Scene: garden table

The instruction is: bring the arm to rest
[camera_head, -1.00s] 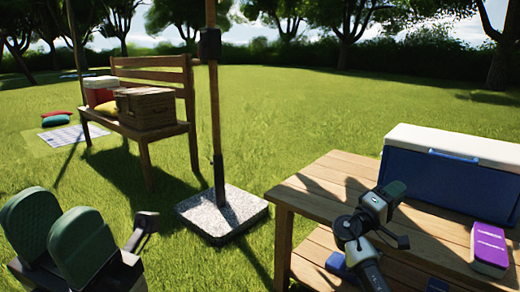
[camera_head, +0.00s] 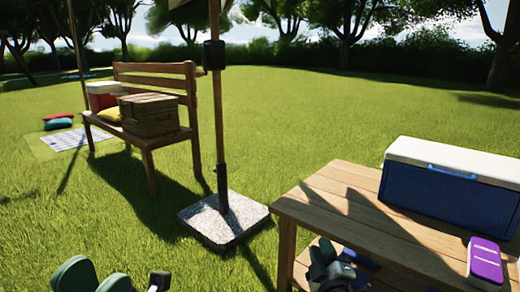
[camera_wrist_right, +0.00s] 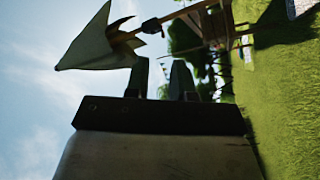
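My left gripper (camera_head: 95,275) is low at the left edge of the head view, over the grass, with its two green finger pads apart and nothing seen between them. Its lower part is cut off by the frame. My right gripper (camera_head: 328,264) is low in front of the wooden table in the head view, small and partly cut off. In the right wrist view its two fingers (camera_wrist_right: 160,78) stand apart with an empty gap, pointing toward the parasol and bench.
A wooden table (camera_head: 345,205) carries a blue and white cooler (camera_head: 435,190) and a purple box (camera_head: 485,262). A parasol base (camera_head: 222,218) stands on the grass. A bench (camera_head: 150,138) with a wicker basket (camera_head: 150,115) is behind left.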

